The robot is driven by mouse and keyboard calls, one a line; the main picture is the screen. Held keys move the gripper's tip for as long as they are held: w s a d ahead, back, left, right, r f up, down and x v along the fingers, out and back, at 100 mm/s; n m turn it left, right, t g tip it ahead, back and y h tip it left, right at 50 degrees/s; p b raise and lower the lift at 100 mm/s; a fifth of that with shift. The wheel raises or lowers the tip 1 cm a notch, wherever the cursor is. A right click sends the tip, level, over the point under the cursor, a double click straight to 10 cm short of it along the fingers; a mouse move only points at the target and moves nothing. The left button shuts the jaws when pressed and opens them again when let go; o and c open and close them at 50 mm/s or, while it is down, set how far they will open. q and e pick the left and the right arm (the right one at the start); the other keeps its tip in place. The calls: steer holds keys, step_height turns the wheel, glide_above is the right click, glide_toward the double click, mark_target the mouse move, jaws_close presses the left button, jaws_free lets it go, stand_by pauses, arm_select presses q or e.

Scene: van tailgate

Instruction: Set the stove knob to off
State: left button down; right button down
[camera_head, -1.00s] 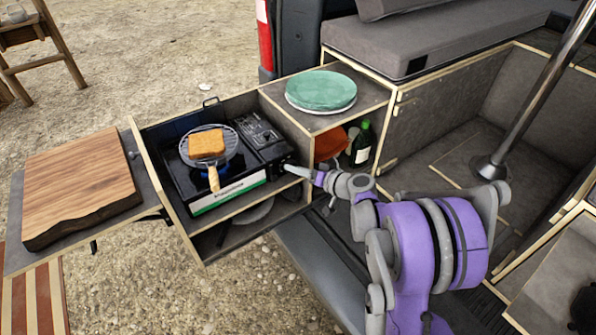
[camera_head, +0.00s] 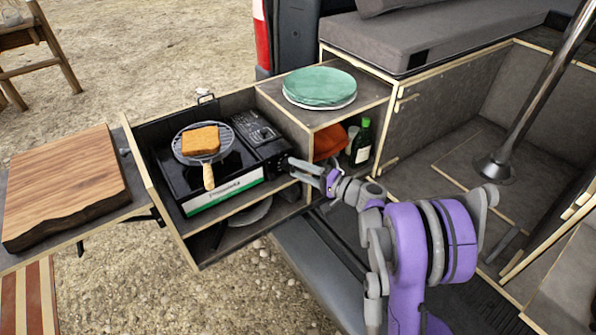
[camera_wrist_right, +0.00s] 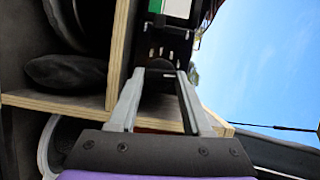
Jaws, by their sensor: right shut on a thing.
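The black camping stove (camera_head: 180,181) sits in the pulled-out drawer, its white and green front panel facing forward. The stove knob is at the right end of its front, mostly hidden by my right gripper (camera_head: 292,163). In the right wrist view, the fingers of my right gripper (camera_wrist_right: 160,74) are closed around the dark stove knob (camera_wrist_right: 160,64). The knob's marked position cannot be read. A round grill rack (camera_head: 223,136) with a wooden handle and a slice of toast (camera_head: 201,140) rests over the burner. My left gripper is not in view.
A wooden cutting board (camera_head: 65,190) lies on a side shelf at left. A green plate stack (camera_head: 320,88) tops the cabinet at right. A green bottle (camera_head: 361,143) and orange cloth (camera_head: 329,143) are in the cubby below. Open ground lies in front.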

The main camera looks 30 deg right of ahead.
steer(key=shift+m, duration=0.5)
steer(key=shift+c, duration=1.7)
jaws_free()
steer(key=shift+s+d, duration=0.1)
steer(key=v, duration=1)
steer(key=shift+s+f, duration=0.3)
